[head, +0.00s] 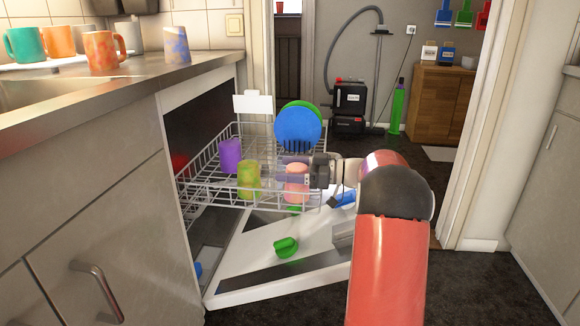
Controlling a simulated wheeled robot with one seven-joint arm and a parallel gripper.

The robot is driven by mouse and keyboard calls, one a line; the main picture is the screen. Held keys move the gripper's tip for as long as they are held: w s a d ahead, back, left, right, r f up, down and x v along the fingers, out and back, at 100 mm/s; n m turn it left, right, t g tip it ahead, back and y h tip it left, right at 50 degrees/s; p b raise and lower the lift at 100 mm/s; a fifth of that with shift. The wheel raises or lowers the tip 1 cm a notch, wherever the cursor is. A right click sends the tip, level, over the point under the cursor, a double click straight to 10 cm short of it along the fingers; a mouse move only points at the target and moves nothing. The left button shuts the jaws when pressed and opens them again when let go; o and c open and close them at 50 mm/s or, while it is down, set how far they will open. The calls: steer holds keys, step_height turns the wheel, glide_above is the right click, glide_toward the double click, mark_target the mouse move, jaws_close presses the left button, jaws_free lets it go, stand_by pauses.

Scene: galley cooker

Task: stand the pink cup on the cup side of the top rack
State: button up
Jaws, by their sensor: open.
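The pink cup (296,178) is at the front right of the wire top rack (205,192) of the open dishwasher. It looks upright, and rack wires and my gripper partly cover it. A purple cup (230,155) and a yellow-green cup (249,178) stand to its left in the rack. My gripper (308,171) reaches in from the right and is open, its fingers close beside the pink cup. I cannot tell whether they touch it.
Blue and green plates (298,126) stand at the rack's back right. The lowered door (250,262) carries a green cup (286,247) and a blue item (342,199). Several cups stand on the counter (110,90) at left. Dark floor is free at right.

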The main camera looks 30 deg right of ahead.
steer(key=v, duration=1.2)
steer(key=shift+r, duration=0.35)
